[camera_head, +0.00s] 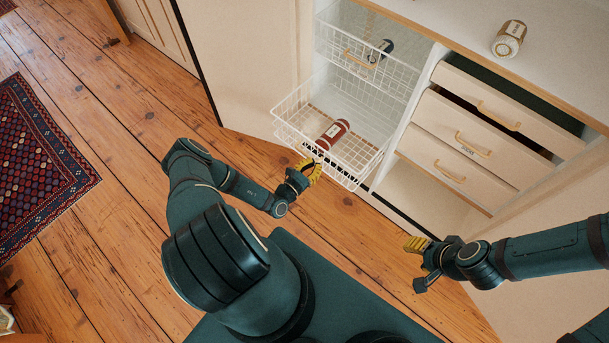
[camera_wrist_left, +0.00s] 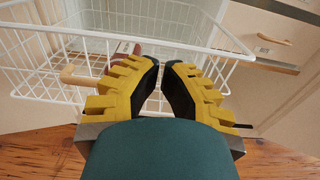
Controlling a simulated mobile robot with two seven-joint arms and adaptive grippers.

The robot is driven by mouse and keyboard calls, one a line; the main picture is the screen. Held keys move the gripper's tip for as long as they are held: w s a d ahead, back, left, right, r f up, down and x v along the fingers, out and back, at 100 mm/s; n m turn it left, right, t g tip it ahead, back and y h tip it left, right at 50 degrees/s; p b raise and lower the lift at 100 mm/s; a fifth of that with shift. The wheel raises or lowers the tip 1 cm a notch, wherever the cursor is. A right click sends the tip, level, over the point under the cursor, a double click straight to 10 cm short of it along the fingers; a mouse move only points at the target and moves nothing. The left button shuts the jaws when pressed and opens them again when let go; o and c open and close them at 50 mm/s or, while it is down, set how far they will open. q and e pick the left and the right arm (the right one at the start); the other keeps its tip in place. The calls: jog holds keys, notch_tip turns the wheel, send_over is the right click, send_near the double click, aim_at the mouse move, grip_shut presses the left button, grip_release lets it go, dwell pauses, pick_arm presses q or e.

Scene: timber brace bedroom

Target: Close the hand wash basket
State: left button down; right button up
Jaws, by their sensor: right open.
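The lower white wire basket (camera_head: 282,118) is pulled out of the white cabinet and holds a dark red bottle (camera_head: 332,134) with a pale label. My left gripper (camera_head: 312,170) is at the basket's front side. In the left wrist view, its yellow fingers (camera_wrist_left: 161,68) have their tips almost together, with nothing seen between them. The basket rim (camera_wrist_left: 110,37) lies beyond them, and its wooden handle (camera_wrist_left: 80,80) is left of the fingers. Whether the gripper touches the wire is unclear. My right gripper (camera_head: 418,265) is open and empty, away from the basket.
An upper wire basket (camera_head: 330,50) with a wooden handle holds a dark bottle (camera_head: 379,50). Drawers (camera_head: 452,138) stand to the right, with the top one slightly out. A jar (camera_head: 509,38) stands on the countertop. A patterned rug (camera_head: 40,160) lies on the wooden floor at left.

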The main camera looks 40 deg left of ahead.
aim_at(326, 152)
pick_arm(q)
jog(key=shift+w+d+b, duration=0.15)
jog(key=shift+w+b, duration=0.1)
jog(key=shift+w, duration=1.1)
jog(key=shift+w+d+b, duration=0.1)
jog(key=shift+w+b, duration=0.1)
jog(key=shift+w, duration=1.1)
pick_arm(e)
jog(key=shift+w+f, duration=0.15)
jog(key=shift+f, duration=0.4)
jog(key=shift+d, duration=0.1)
